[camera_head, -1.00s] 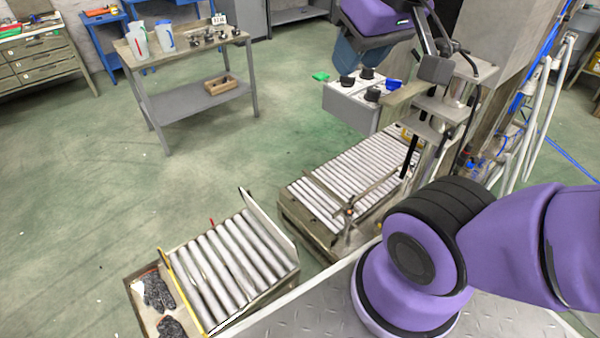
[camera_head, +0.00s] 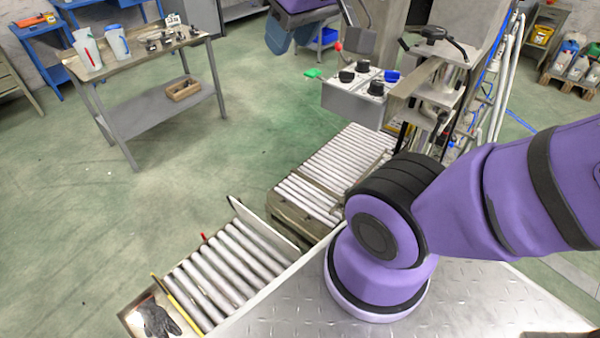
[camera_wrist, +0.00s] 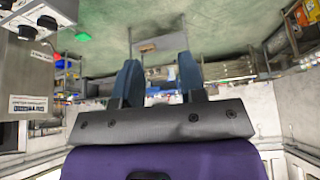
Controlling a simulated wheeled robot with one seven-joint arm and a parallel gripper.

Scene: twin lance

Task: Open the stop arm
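My gripper (camera_head: 292,36) hangs at the top of the head view, above the floor and left of the control box. In the wrist view its two blue fingers (camera_wrist: 160,80) stand apart with nothing between them, so it is open. The right roller conveyor (camera_head: 335,165) lies below it. I cannot make out the stop arm clearly now; my own purple arm covers the near right part of that conveyor. The grey control box (camera_head: 352,100) has black knobs and green, red and blue buttons, and its corner shows in the wrist view (camera_wrist: 40,12).
The left roller conveyor (camera_head: 228,270) has an upright plate (camera_head: 262,222) at its end and a dark glove (camera_head: 158,320) beside it. A metal machine frame (camera_head: 440,95) stands right of the control box. A worktable (camera_head: 150,52) stands at back left. The green floor between is clear.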

